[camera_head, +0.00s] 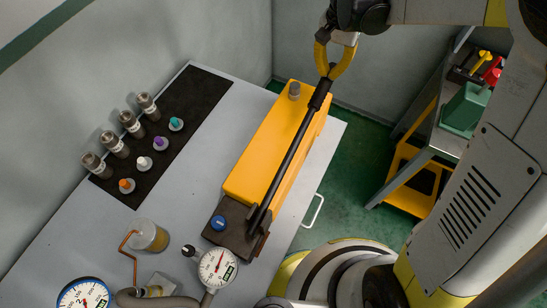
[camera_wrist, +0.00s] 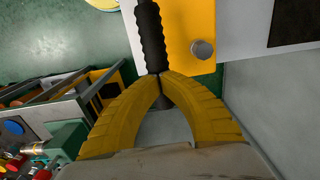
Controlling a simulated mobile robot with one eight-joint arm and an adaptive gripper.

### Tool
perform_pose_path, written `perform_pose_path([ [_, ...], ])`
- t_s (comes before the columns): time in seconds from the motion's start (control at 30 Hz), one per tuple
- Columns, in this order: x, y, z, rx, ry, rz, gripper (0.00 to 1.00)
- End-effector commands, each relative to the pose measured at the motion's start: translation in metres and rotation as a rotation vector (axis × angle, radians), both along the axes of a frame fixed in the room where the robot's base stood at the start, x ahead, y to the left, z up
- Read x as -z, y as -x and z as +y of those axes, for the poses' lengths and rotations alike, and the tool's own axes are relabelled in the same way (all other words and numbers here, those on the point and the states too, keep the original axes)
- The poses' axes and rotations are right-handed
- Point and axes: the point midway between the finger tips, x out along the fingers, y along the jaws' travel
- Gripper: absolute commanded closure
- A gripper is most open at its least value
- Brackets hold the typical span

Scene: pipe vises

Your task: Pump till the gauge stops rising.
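The yellow hand pump (camera_head: 262,150) lies on the grey bench, with a dark block and blue knob (camera_head: 218,223) at its near end. Its long black pump handle (camera_head: 292,153) runs along the top and rises at the far end. My gripper (camera_head: 328,75) has its yellow fingers closed around the handle's far end. In the wrist view the fingertips (camera_wrist: 160,77) meet at the handle just past its ribbed black grip (camera_wrist: 151,38). A round white gauge (camera_head: 218,268) stands by the pump's near end, its red needle pointing up and slightly right.
A second, blue-rimmed gauge (camera_head: 83,295) is at the bottom left. A jar of amber liquid (camera_head: 150,236) stands nearby. Several metal fittings and coloured-top pieces sit on a black mat (camera_head: 197,103). A grey-and-yellow cart (camera_head: 425,150) stands on the right, beyond a floor gap.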

Motion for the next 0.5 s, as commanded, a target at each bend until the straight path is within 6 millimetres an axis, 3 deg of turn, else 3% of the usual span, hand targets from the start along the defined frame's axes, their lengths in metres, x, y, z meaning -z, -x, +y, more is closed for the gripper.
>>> perform_pose_path([
  [0.27, -0.013, 0.002, 0.001, 0.000, 0.000, -0.001, 1.00],
  [0.5, -0.052, 0.011, 0.004, -0.001, 0.000, -0.001, 1.00],
])
